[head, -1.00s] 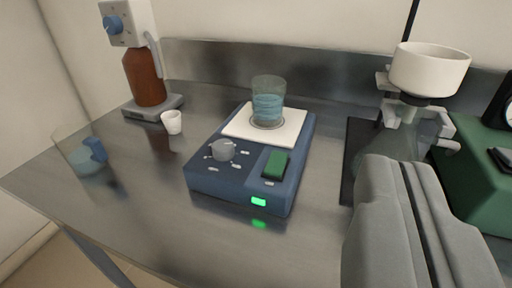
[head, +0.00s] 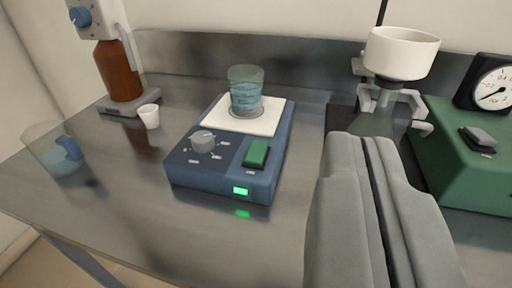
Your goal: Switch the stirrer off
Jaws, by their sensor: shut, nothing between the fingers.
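The stirrer (head: 222,184) is a blue box with a white top plate (head: 268,119), standing on the metal bench. A grey round knob (head: 203,141) sits on its sloped front at left, with small marks around it. A green rocker switch (head: 256,154) sits at the right of the front. A small indicator (head: 240,191) on the front edge glows green. A glass beaker (head: 246,92) with blue liquid stands on the plate. My gripper (head: 361,142), grey, is shut and empty, to the right of the stirrer and apart from it.
At right are a white funnel (head: 401,53) on a stand and a green device (head: 458,160) with a dial gauge (head: 492,88). At left are a brown bottle (head: 119,72) with a dispenser, a small white cup (head: 149,116) and a glass beaker (head: 50,149). The bench front is clear.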

